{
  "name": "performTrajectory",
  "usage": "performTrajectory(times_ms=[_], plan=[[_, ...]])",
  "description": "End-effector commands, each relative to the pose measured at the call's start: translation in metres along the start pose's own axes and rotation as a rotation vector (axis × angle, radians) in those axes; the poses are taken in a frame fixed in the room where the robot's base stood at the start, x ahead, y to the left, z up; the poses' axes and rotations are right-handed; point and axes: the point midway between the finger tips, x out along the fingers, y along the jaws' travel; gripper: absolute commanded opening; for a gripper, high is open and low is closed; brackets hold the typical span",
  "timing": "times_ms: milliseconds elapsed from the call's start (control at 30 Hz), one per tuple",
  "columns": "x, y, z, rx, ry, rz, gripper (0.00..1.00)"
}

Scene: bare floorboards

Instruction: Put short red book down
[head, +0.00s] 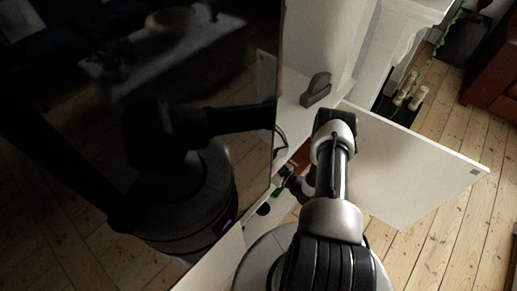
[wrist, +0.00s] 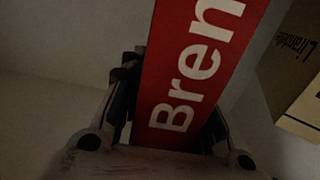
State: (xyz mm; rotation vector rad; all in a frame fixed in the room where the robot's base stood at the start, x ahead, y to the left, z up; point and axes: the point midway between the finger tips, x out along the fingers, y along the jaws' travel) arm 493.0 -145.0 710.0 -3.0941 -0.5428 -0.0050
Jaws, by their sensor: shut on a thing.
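The short red book (wrist: 192,65) stands up between the fingers of my gripper (wrist: 172,100) in the wrist view, with large white letters "Bren" on it. My gripper is shut on it, one finger on each side. The book's far end runs out of the top of the picture. In the head view my gripper (head: 289,180) is low beside the white cabinet, partly hidden by my arm. A small reddish-brown patch (head: 301,157) shows there; I cannot tell if it is the book. What lies under the book is hidden.
In the head view, a large dark glossy screen (head: 150,120) fills the left, an open white door panel (head: 410,165) is right of my arm, and a grey object (head: 316,89) sits on the white surface.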

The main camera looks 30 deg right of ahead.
Motion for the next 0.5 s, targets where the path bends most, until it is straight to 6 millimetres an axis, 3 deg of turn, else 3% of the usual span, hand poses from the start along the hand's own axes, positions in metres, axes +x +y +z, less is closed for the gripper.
performTrajectory(times_ms=[167, 500], plan=[[0.001, 0.0, 0.033, -0.001, 0.003, 0.0, 0.0], [0.004, 0.001, 0.033, -0.001, 0.003, 0.0, 0.0]])
